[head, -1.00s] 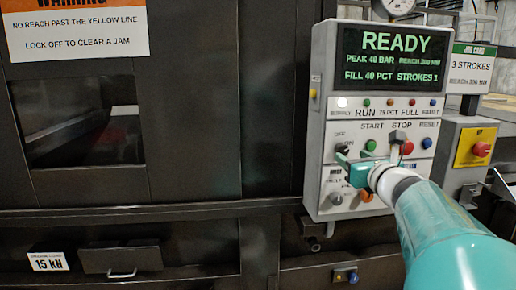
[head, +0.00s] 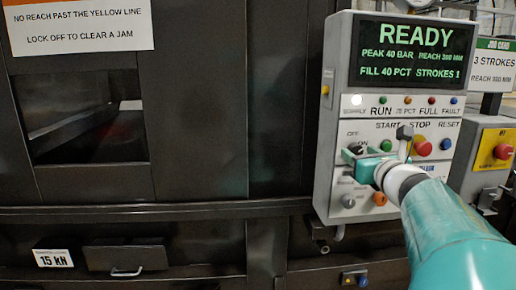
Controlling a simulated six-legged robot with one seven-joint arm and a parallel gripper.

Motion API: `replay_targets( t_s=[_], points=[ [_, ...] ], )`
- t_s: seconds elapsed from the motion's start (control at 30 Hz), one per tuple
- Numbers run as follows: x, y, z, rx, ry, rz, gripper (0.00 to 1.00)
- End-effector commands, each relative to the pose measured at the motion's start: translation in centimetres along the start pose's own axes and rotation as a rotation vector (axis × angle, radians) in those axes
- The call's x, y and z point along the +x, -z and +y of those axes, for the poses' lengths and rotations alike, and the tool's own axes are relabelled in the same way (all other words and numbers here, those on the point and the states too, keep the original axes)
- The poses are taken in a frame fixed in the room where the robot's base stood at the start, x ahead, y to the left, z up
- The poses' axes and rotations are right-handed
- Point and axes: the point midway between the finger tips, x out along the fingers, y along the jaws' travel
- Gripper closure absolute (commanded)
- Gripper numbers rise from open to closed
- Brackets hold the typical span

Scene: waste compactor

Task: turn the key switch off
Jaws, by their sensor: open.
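The grey control panel (head: 334,125) stands right of centre, its screen (head: 410,52) reading READY. The key switch (head: 360,149) is by the small OFF and ON labels at the panel's left. My gripper's finger covers most of it, so its key position cannot be told. My gripper (head: 379,144) is open in front of the panel. One finger is over the key switch area and the other is near the red STOP button (head: 422,147). Whether a finger touches the key cannot be told.
A green START button (head: 387,146) and a blue RESET button (head: 446,144) are close by. An orange button (head: 380,199) and a selector knob (head: 348,201) sit below. The compactor opening (head: 88,120) is at the left.

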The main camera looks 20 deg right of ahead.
Motion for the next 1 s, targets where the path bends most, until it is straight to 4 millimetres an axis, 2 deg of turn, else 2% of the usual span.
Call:
replay_targets(
  t_s=[0.07,0.3,0.67,1.0],
  points=[
    [-0.04,-0.01,0.00,0.000,0.000,0.000,0.48],
    [0.02,0.01,-0.01,0.000,0.000,0.000,0.93],
    [0.27,0.08,0.04,-0.043,-0.003,0.003,0.93],
    [0.32,0.11,0.11,-0.254,-0.004,0.009,0.93]
  ],
)
